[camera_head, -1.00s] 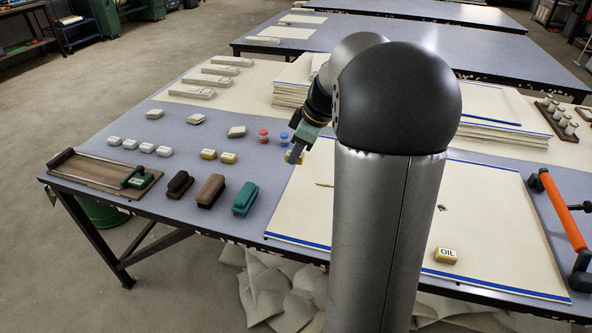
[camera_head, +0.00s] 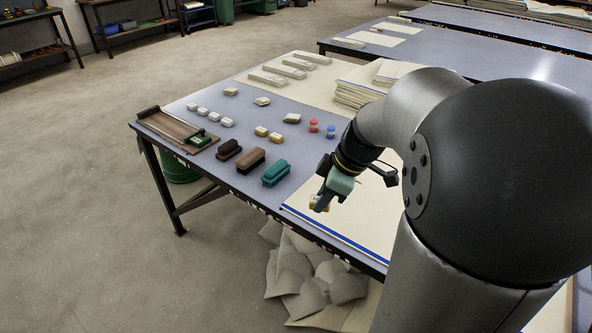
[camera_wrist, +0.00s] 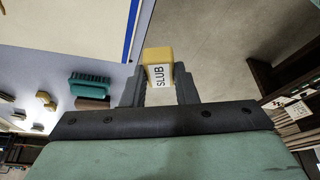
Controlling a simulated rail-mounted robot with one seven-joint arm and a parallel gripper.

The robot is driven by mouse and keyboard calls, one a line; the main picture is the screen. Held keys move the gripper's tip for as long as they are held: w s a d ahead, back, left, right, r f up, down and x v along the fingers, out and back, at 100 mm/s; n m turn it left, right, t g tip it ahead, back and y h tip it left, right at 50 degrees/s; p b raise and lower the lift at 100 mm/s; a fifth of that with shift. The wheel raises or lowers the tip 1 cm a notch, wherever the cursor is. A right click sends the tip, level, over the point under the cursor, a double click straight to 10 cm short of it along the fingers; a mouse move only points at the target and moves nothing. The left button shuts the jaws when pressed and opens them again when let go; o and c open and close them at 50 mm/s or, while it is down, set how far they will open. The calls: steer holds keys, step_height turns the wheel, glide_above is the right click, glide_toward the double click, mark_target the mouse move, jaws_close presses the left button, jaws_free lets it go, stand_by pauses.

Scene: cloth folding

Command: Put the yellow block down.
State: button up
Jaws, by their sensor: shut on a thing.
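My gripper (camera_wrist: 159,88) is shut on a yellow block (camera_wrist: 157,54) with a white label reading SLUB. The block stands out between the fingertips in the wrist view. In the head view, my gripper (camera_head: 320,201) holds the block (camera_head: 316,203) over the left part of the pale cloth (camera_head: 372,207) with the blue border. It appears raised above the cloth; the exact gap is hard to judge. Two more yellow blocks (camera_head: 262,131) (camera_head: 276,137) lie on the table (camera_head: 225,150), farther back and left.
A green brush (camera_head: 276,173), a brown brush (camera_head: 250,160) and a darker one (camera_head: 229,149) stand left of the cloth. Red (camera_head: 314,126) and blue (camera_head: 331,132) small jars stand behind it. Bare table lies between the brushes and yellow blocks. My arm hides the cloth's right side.

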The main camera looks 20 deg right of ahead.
steer(key=w+d+f, duration=0.1)
steer(key=w+f, duration=0.1)
steer(key=w+d+f, duration=0.3)
steer(key=w+f, duration=0.1)
steer(key=shift+w+d+f+b, duration=0.1)
steer(key=shift+d+f+b, duration=0.1)
steer(key=shift+b, duration=0.1)
steer(key=shift+w+d+f, duration=0.35)
steer(key=shift+w+f, duration=0.1)
steer(key=shift+f, duration=1.65)
steer(key=shift+f+b, duration=0.1)
steer(key=shift+b, duration=0.25)
steer(key=shift+f, duration=0.15)
steer(key=o, duration=0.9)
steer(key=shift+o, duration=0.2)
steer(key=shift+r, duration=0.2)
